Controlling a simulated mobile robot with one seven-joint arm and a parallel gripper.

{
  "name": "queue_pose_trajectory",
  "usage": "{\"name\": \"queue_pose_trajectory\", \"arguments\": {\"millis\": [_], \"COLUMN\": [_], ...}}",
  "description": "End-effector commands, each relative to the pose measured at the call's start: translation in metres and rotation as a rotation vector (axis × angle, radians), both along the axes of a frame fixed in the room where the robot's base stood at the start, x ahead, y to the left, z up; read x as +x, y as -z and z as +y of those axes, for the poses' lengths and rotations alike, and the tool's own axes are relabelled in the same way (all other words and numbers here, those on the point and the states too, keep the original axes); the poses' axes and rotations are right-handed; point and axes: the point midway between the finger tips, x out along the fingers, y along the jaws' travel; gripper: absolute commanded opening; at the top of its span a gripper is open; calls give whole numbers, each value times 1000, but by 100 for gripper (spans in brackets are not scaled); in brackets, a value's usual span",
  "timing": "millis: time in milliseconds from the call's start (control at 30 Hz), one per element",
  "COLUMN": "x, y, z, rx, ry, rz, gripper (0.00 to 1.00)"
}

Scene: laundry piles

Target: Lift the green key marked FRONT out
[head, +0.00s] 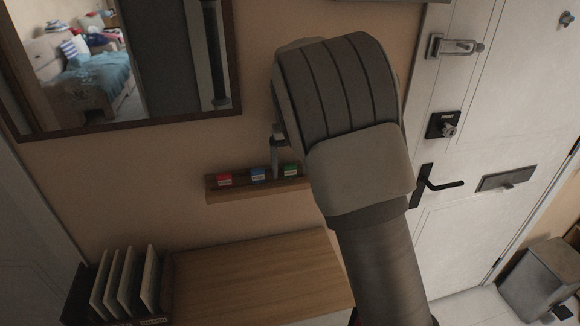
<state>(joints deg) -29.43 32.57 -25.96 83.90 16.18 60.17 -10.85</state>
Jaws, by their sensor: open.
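The green key (291,170) sits in the small wooden wall rack (230,194), at the right of a blue key (258,175) and a red key (225,179). Its label is too small to read. My gripper (275,170) is open, with its fingers pointing down at the rack between the blue and green keys in the picture. Whether a finger touches the green key cannot be told. My arm covers the right end of the rack.
A framed mirror (130,122) hangs above the rack. A wooden surface (250,275) lies below, mostly bare, with upright panels (130,280) at its left. A white door (470,215) with a FRONT lock (443,125) and black handle (440,184) stands right. A metal bin (540,280) is lower right.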

Motion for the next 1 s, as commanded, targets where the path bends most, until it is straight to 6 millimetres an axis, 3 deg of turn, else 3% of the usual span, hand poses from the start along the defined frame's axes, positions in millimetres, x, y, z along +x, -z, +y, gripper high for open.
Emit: {"name": "queue_pose_trajectory", "arguments": {"millis": [333,767,1000], "x": [1,1,1], "y": [4,3,-2], "z": [0,0,0], "rx": [0,0,1], "ry": [0,0,0], "rz": [-1,-1,-2], "gripper": [80,3,0]}}
